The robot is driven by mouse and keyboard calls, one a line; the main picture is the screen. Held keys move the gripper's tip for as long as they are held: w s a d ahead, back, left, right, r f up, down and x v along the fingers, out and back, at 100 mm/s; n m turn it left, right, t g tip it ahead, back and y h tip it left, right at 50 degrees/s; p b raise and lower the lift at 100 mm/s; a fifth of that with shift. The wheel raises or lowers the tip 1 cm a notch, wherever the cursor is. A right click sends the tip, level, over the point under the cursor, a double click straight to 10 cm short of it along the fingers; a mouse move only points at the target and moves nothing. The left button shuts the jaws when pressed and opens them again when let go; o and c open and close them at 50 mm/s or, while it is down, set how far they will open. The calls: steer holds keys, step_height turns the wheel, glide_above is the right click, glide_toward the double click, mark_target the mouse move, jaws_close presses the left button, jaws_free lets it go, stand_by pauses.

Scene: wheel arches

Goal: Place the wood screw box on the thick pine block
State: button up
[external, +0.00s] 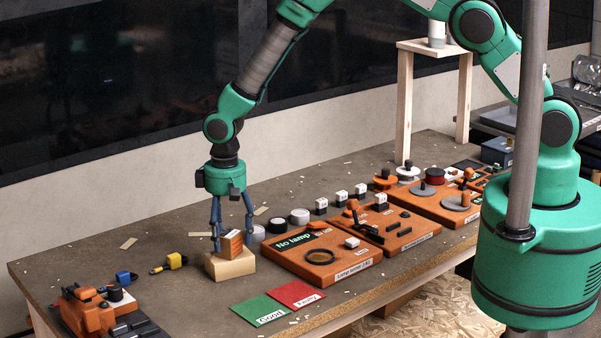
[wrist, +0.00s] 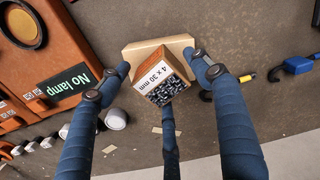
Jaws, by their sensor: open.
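The wood screw box (external: 232,243), orange-brown with a white label, sits on top of the pale thick pine block (external: 230,267), near the block's middle. In the wrist view the box (wrist: 162,76) shows a "4 x 30 mm" label and a picture of screws, and it is turned at an angle to the block (wrist: 142,49). My gripper (external: 232,236) points down over the block, its blue fingers around the box. In the wrist view the fingers (wrist: 160,75) are spread, with gaps between them and the box.
An orange "No lamp" board (external: 320,257) stands just right of the block. Green (external: 259,310) and red (external: 294,294) cards lie in front. A yellow-and-black tool (external: 170,263) lies to the left. Small white-topped parts (external: 299,217) stand behind the boards.

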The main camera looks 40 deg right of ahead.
mark_target(228, 232)
step_height(228, 232, up, 11)
stand_by(0.5)
stand_by(0.6)
steer(key=s+d+r+m+t+y, duration=0.1)
steer(key=s+d+r, duration=0.1)
steer(key=d+r, duration=1.1)
steer(key=s+d+r+m+t, duration=0.1)
steer(key=s+d+r, duration=0.1)
steer(key=d+r, duration=1.15)
steer(key=s+d+r+m+t, duration=0.1)
steer(key=s+d+r+t, duration=0.1)
steer(key=s+d+r, duration=0.85)
steer(key=s+d, duration=0.4)
steer(key=s, duration=0.3)
steer(key=s+d+m+t+h, duration=0.1)
steer(key=s+d, duration=0.3)
steer(key=s, duration=0.3)
steer(key=shift+s+d+r+t, duration=0.2)
steer(key=shift+s+r+t, duration=0.1)
steer(key=shift+s+r, duration=0.1)
